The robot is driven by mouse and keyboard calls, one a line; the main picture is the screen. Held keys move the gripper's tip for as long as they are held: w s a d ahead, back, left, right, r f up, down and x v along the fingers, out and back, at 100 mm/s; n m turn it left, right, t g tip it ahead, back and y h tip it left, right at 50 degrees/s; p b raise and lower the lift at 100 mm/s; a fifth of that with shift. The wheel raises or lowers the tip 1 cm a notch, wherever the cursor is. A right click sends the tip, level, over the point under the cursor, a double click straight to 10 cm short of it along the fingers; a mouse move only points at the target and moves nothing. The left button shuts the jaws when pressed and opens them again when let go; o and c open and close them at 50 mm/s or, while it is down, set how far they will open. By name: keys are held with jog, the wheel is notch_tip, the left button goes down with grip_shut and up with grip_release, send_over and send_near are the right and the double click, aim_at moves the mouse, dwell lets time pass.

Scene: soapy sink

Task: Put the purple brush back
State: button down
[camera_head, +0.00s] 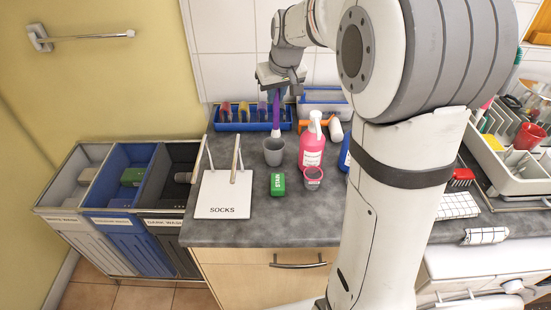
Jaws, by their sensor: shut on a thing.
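The purple brush (275,112) hangs roughly upright, its handle running down from my gripper (277,84). My gripper is shut on the brush's upper end. The brush's lower end is at the rim of a grey cup (273,154) on the counter; I cannot tell whether it is inside the cup or behind it. A blue rack (230,125) with several coloured items stands at the back, behind the brush.
A pink soap bottle (312,148), a pink-labelled cup (313,178) and a green box (278,184) stand near the grey cup. Laundry bins (120,215) flank the counter. A dish rack (510,170) is at right.

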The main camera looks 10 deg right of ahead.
aim_at(275, 122)
jog(key=shift+a+f, duration=0.1)
jog(key=shift+a, duration=0.15)
notch_tip(275, 122, down, 10)
jog(key=shift+a+r+p, duration=0.1)
jog(key=shift+p, duration=0.65)
jog(key=shift+f, duration=0.2)
jog(key=c, duration=1.4)
grip_release()
jog(key=shift+r, duration=0.15)
